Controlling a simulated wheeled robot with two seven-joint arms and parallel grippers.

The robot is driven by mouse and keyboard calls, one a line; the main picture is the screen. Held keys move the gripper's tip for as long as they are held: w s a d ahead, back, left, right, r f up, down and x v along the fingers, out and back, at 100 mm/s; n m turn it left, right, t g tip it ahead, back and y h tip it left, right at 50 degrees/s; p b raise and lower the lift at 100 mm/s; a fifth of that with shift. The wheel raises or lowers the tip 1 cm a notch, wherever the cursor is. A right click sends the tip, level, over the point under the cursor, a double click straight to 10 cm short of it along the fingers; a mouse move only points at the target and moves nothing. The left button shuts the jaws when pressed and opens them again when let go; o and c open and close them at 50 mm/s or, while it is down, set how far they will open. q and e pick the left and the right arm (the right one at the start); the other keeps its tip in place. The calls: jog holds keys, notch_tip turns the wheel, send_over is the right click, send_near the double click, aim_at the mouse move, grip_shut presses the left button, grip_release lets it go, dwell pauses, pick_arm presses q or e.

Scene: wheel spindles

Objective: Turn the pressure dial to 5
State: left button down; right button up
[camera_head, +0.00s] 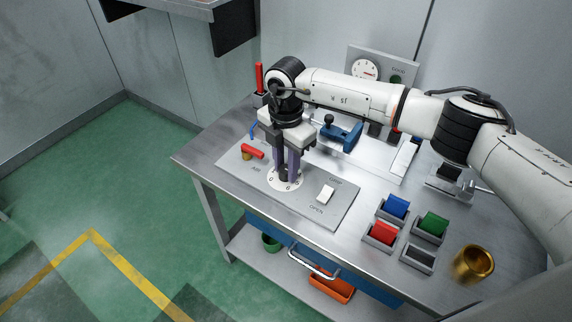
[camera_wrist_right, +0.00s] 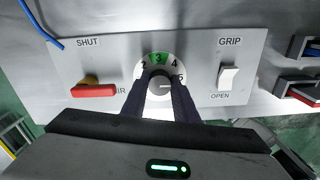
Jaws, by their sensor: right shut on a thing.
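The pressure dial (camera_head: 271,182) is a round white plate on the grey control panel (camera_head: 338,212). In the right wrist view the dial (camera_wrist_right: 158,59) shows 2, 3, 4 and 5, with a green patch at the 3. Its grey knob (camera_wrist_right: 160,86) has a short dark mark that seems to point right, toward the 5. My right gripper (camera_head: 287,176) points down over the dial and is shut on the knob; its fingers (camera_wrist_right: 160,98) stand on both sides of it and cover the lower dial. My left gripper is not in view.
Left of the dial is a red air lever (camera_wrist_right: 93,90); right of it is a white grip switch (camera_wrist_right: 229,77). A gauge (camera_head: 365,70) stands behind my arm. Small bins with red (camera_head: 384,232), blue (camera_head: 397,206) and green (camera_head: 433,222) pieces and a brass cup (camera_head: 473,264) are at right.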

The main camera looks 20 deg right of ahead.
aim_at(286, 169)
jog(key=shift+r, duration=0.1)
jog(key=o, duration=1.1)
jog(key=shift+c, duration=0.2)
notch_tip(286, 169, up, 10)
jog(key=shift+r, duration=0.15)
jog(key=shift+s, duration=0.1)
